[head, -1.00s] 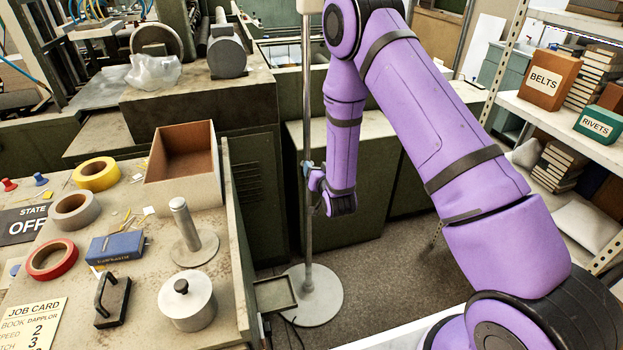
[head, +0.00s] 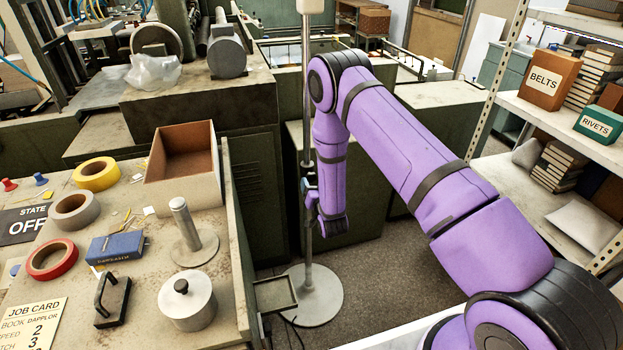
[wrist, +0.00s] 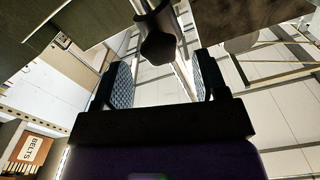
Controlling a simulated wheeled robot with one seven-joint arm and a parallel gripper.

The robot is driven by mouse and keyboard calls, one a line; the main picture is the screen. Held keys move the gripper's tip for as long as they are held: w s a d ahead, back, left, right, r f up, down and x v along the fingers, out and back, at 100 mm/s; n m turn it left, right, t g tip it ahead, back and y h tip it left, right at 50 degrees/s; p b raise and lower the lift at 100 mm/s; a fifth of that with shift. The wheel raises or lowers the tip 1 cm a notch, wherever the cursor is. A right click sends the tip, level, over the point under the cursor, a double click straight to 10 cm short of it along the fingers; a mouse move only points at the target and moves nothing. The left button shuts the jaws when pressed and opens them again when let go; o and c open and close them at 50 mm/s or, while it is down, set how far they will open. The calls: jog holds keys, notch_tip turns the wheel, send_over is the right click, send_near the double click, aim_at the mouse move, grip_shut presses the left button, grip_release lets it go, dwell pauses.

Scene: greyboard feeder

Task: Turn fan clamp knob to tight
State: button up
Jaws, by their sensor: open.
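The fan's grey pole (head: 307,90) stands on a round base (head: 312,295) in the head view; its top is cut off. A small clamp (head: 307,164) sits partway up the pole. In the wrist view the dark clamp knob (wrist: 158,46) hangs near the middle, just ahead of my gripper (wrist: 160,75). The two ridged fingers are apart, one on each side of the knob's line, with clear gaps and nothing held. In the head view my gripper (head: 311,192) is small beside the pole, just below the clamp, partly hidden by my arm.
A workbench (head: 232,255) with tape rolls, a box and metal parts is at left. A small tray (head: 274,294) juts out near the pole base. Green machine cabinets stand behind the pole. A shelf (head: 560,125) with boxes is at right. Floor is open between.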

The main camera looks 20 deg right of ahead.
aim_at(312, 179)
jog(key=shift+w, duration=1.95)
jog(key=shift+c, duration=0.2)
jog(key=c, duration=0.9)
